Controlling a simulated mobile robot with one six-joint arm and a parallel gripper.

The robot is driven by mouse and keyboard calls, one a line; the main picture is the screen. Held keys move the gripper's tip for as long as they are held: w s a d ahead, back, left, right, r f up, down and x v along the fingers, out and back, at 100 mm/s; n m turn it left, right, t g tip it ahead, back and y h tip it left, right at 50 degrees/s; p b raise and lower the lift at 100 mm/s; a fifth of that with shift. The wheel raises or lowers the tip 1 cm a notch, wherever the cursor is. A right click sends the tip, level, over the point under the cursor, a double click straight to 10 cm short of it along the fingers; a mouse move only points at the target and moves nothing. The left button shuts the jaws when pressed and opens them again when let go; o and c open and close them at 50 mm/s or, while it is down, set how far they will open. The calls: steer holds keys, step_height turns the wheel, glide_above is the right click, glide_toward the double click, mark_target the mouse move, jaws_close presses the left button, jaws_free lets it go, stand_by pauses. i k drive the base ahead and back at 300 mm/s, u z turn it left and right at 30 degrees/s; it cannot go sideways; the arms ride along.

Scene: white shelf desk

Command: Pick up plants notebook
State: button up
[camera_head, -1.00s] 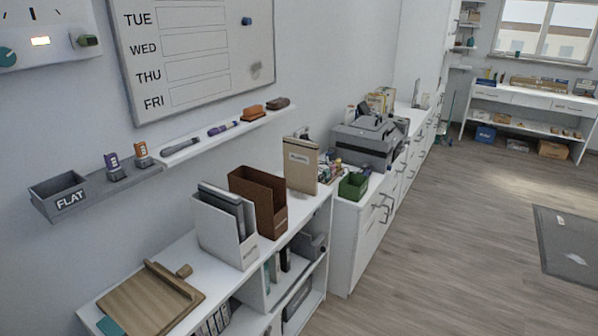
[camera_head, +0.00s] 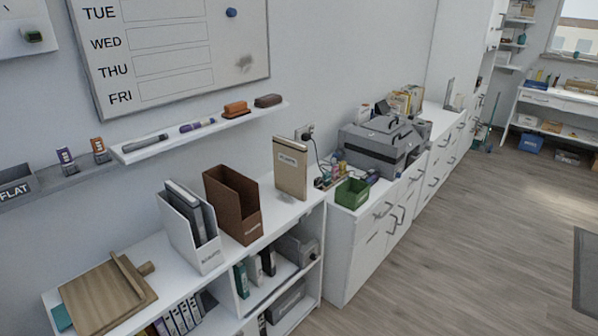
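A tan notebook (camera_head: 290,172) with a small white label near its top stands upright on the white shelf desk (camera_head: 285,212), at its far right end. The label looks like it may read "PLANTS", but it is too small to be sure. It stands apart from the brown file holder (camera_head: 235,205) to its left. Nothing covers its front face. My gripper and arm are not in view.
A green box (camera_head: 352,193) and a grey printer (camera_head: 382,148) are on the cabinets beyond. Open floor (camera_head: 440,260) lies at right.

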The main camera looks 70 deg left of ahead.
mark_target(290, 156)
steer(key=u, duration=0.55)
steer(key=i, duration=0.3)
steer(key=z, duration=0.05)
steer(key=k, duration=0.15)
steer(key=u, duration=3.05)
steer(key=i, duration=0.55)
steer(key=z, duration=0.05)
